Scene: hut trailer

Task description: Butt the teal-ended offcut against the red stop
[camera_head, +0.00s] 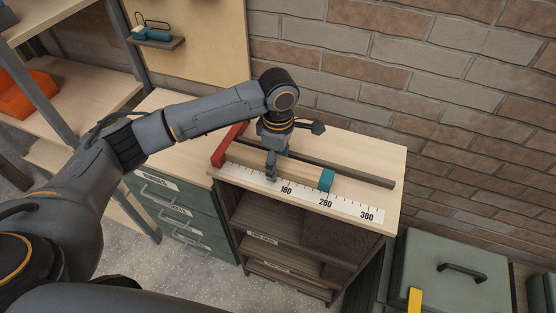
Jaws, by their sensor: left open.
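The pale wooden offcut (302,173) lies on the bench top along a dark fence (345,172). Its teal end (326,180) points right, away from the red stop (229,146). The red stop stands at the left end of the fence. My left gripper (271,173) points down at the offcut, left of its teal end, and is open. It hides part of the offcut, so I cannot tell whether the far end touches the stop. My right gripper is not in view.
A white scale (340,207) with numbers runs along the bench's front edge. Green drawers (175,210) stand to the left, shelves with an orange bin (25,92) beyond. A green case (455,270) is at lower right. A brick wall (440,90) closes the back.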

